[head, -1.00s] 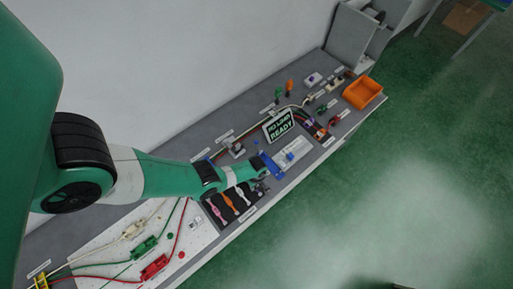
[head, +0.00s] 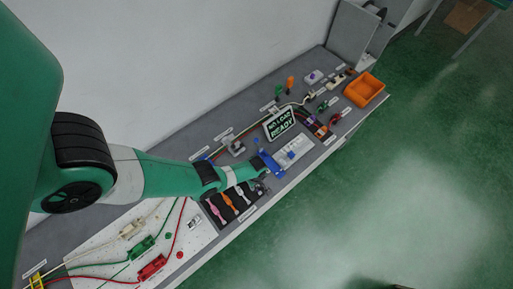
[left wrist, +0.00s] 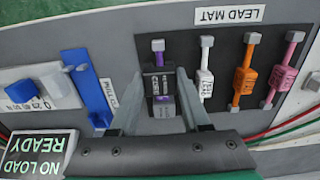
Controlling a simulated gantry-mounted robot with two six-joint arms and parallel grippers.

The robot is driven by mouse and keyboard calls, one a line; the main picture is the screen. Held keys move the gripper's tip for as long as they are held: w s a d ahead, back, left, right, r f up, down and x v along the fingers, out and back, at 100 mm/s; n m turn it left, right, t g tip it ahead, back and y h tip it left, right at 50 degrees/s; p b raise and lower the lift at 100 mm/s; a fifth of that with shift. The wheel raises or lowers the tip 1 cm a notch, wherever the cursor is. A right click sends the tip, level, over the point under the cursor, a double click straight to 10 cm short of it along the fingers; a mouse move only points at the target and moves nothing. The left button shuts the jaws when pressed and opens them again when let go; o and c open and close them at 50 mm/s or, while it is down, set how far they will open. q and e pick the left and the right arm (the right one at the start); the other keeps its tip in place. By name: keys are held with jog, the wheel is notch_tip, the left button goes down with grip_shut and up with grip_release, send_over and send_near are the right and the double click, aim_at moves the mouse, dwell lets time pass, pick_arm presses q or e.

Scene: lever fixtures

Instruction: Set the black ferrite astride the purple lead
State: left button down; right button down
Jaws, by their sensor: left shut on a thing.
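In the left wrist view the black ferrite (left wrist: 158,84), with pale lettering on it, sits between the fingers of my left gripper (left wrist: 160,78), which is shut on it. The ferrite is at the purple lead (left wrist: 159,59), in line with it. The lead's grey far end shows beyond the ferrite, and a little purple shows on its near side. Whether the ferrite is seated fully down on the lead I cannot tell. In the head view my left gripper (head: 262,186) is over the black lead mat's right end, and the ferrite is too small to make out. My right gripper is not in view.
White (left wrist: 205,70), orange (left wrist: 246,72) and pink (left wrist: 284,72) leads lie on the lead mat (left wrist: 222,52), right of the purple one. A blue fixture (left wrist: 88,84) stands to the left. The NO LOAD READY sign (head: 279,125) and an orange bin (head: 364,91) are farther along the bench.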

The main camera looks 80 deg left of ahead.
pick_arm(q)
jog(key=shift+f+b, duration=0.7)
jog(key=shift+f, duration=0.05)
jog(key=shift+f+b, duration=0.75)
jog(key=shift+f+b, duration=0.6)
jog(key=shift+c, duration=1.4)
grip_release()
jog(key=shift+o, duration=0.2)
